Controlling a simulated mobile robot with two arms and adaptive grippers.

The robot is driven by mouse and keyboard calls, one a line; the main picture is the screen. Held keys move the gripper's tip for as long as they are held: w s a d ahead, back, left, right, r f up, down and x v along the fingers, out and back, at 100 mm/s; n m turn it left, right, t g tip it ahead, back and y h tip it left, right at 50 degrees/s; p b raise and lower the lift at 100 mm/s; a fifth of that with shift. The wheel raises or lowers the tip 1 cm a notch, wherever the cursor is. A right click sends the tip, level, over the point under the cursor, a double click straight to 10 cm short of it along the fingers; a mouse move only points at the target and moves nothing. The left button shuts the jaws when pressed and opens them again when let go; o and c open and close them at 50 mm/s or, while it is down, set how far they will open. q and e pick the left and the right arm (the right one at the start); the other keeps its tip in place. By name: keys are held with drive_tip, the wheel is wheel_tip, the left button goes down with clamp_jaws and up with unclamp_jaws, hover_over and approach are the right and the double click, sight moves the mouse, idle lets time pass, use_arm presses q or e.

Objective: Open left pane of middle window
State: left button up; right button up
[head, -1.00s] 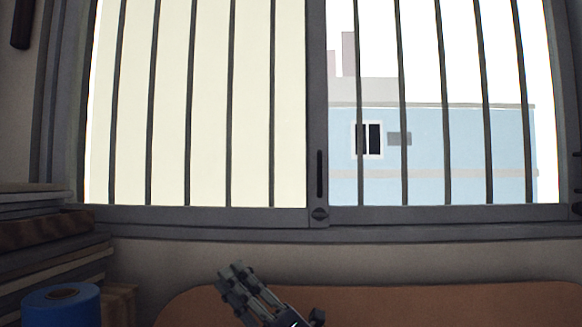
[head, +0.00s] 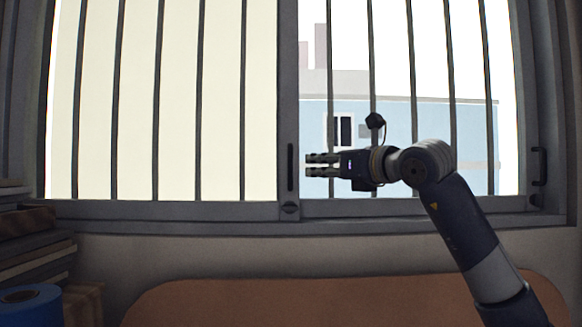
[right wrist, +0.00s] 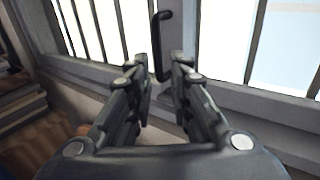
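The middle window has a left pane (head: 180,100) that looks cream behind dark vertical bars, and a right pane showing a building outside. A dark upright handle (head: 290,167) is on the frame between the panes; it also shows in the right wrist view (right wrist: 158,45). My right gripper (head: 308,165) points left, just right of this handle in the head view. In the right wrist view my right gripper (right wrist: 159,66) is open, with the handle ahead between its fingertips; contact cannot be told. My left gripper is not in view.
Another handle (head: 540,165) is at the right edge of the window. A stack of boards (head: 35,240) and a blue roll (head: 30,305) stand at lower left. A brown rounded surface (head: 230,300) lies below the sill.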

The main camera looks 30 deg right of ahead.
sight(292, 167)
drive_tip(key=w+p, duration=0.1)
drive_tip(key=w, duration=0.2)
drive_tip(key=w+p, duration=0.2)
drive_tip(key=w, duration=0.1)
drive_tip(key=w+p, duration=0.2)
drive_tip(key=w, duration=0.1)
drive_tip(key=shift+w+a, duration=0.3)
drive_tip(key=shift+w, duration=0.1)
drive_tip(key=shift+w+f, duration=0.1)
drive_tip(key=shift+w, duration=0.55)
clamp_jaws()
